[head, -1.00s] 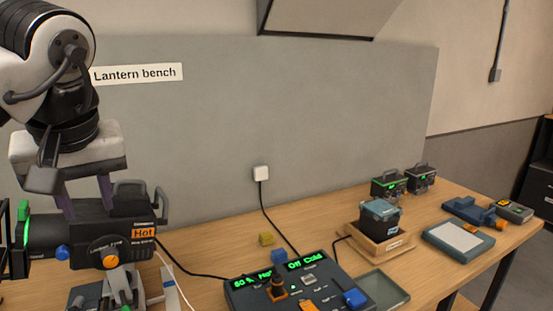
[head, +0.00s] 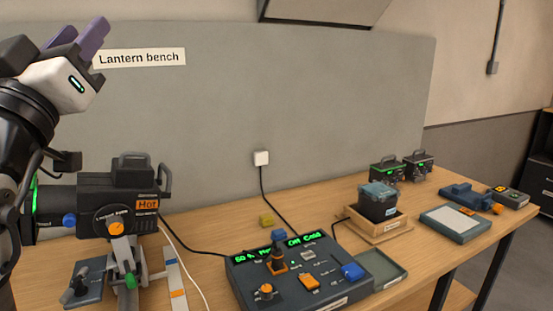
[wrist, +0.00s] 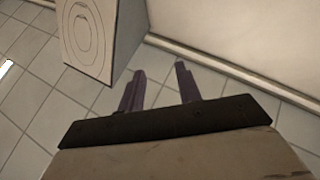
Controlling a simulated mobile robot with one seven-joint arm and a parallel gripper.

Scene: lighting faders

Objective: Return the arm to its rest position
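My gripper (head: 78,36) is raised at the upper left of the head view, in front of the grey back panel near the "Lantern bench" sign (head: 139,58). Its two purple fingers point up and are spread apart with nothing between them. In the wrist view the fingers (wrist: 158,92) are also apart and empty, with tiled floor behind them. The lantern labelled "Hot" (head: 130,205) stands on the bench below my gripper, apart from it. My arm hides part of the lantern's left end.
A control console (head: 290,275) with lit green text sits at the front middle of the bench (head: 215,250). A dark box in a wooden tray (head: 377,232) and a blue-framed pad (head: 456,224) lie to the right. The wrist view shows a pale box (wrist: 100,40) on the floor.

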